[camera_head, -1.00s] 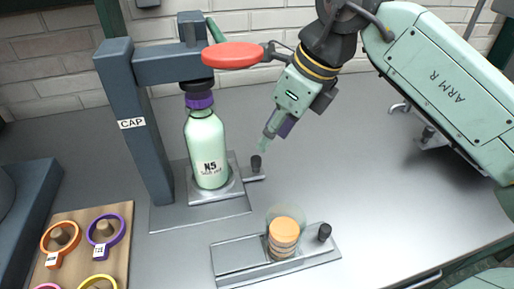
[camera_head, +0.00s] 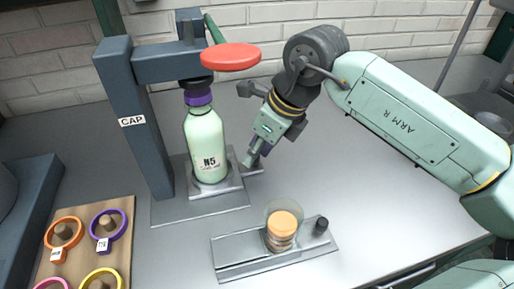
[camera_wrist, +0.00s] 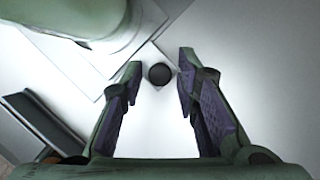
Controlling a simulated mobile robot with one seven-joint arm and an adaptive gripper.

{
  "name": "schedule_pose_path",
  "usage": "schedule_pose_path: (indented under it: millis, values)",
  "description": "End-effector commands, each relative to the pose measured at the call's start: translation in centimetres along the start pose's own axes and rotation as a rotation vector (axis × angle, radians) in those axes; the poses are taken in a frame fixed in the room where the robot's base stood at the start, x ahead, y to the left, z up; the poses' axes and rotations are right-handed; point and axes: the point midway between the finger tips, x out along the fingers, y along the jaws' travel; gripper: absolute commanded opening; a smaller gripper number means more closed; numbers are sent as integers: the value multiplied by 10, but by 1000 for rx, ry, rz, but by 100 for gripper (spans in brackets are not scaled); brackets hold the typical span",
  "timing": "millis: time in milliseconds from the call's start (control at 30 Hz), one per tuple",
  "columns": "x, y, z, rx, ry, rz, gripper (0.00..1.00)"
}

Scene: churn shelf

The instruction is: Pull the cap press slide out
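The cap press (camera_head: 135,120) is a dark blue-grey frame marked CAP, with a red oval handle (camera_head: 231,57). A pale green bottle (camera_head: 207,144) marked N5, with a purple collar, stands upright on its slide (camera_head: 212,189) under the press head. The slide's black knob (camera_wrist: 159,74) shows from above in the wrist view, between the two fingers. My gripper (camera_head: 250,161) is at the slide's right end, and hides the knob in the head view. It is open, with a gap between each finger and the knob. The bottle (camera_wrist: 92,18) also shows at the wrist view's top left.
A second slide plate (camera_head: 240,256) with a black knob (camera_head: 321,225) and a stack of orange-topped discs (camera_head: 283,225) in a clear tube stands in front. A wooden board (camera_head: 122,215) with coloured rings lies at left. The counter to the right is clear.

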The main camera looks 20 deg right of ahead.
Motion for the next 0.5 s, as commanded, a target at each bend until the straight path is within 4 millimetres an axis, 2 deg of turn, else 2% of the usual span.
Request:
schedule_pose_path:
  millis: [33,367,500]
  values:
    - [0,0,0,0,0,0,23]
    - [0,0,0,0,0,0,1]
    - [0,0,0,0,0,0,0]
